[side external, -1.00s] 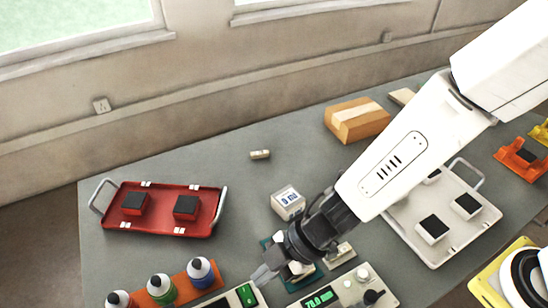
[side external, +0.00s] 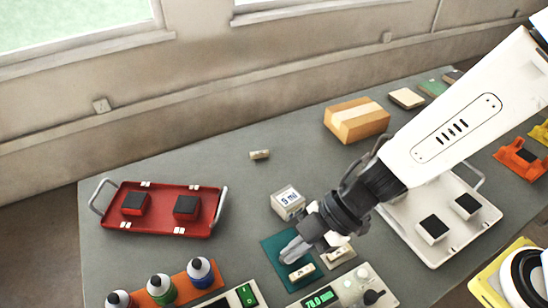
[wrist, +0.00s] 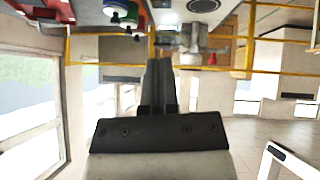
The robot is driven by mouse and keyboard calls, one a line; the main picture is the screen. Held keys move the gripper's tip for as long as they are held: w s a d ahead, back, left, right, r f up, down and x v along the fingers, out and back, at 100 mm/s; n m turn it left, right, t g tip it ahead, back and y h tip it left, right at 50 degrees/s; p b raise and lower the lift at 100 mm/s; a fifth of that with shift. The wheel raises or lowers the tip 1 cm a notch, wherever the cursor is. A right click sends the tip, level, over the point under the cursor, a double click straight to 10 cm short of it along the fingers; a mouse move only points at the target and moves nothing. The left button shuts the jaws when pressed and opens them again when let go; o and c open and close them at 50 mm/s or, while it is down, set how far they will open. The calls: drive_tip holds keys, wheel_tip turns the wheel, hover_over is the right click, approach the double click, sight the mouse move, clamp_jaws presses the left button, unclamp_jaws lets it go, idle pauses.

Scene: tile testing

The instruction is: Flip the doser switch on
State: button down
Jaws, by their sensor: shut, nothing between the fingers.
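My gripper (side external: 287,254) is shut and empty. Its fingers point down and left over a teal pad (side external: 274,244) in the side external view. The shut fingers (wrist: 158,70) also show in the wrist view. A device with a green rocker switch (side external: 247,296) and a dark front stands at the bottom edge, below and left of my fingers and apart from them. The switch looks green, but its tilt is too small to tell. A small white box with "ml" lettering (side external: 288,202) stands behind the pad; its digit is hard to read.
A white device with a green display (side external: 320,298) and knobs stands at the bottom. Bottles in an orange rack (side external: 182,286), a red tray (side external: 158,226), a white tray (side external: 430,262) and a cardboard box (side external: 357,120) surround the area.

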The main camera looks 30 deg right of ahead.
drive_tip(key=shift+w, duration=0.1)
drive_tip(key=shift+w+r, duration=0.1)
drive_tip(key=shift+w, duration=0.55)
approach(232, 296)
drive_tip(key=a, duration=0.3)
drive_tip(key=shift+a+f, duration=0.15)
drive_tip(key=shift+f, duration=0.15)
drive_tip(key=shift+w+f, duration=0.15)
drive_tip(key=shift+f, duration=1.15)
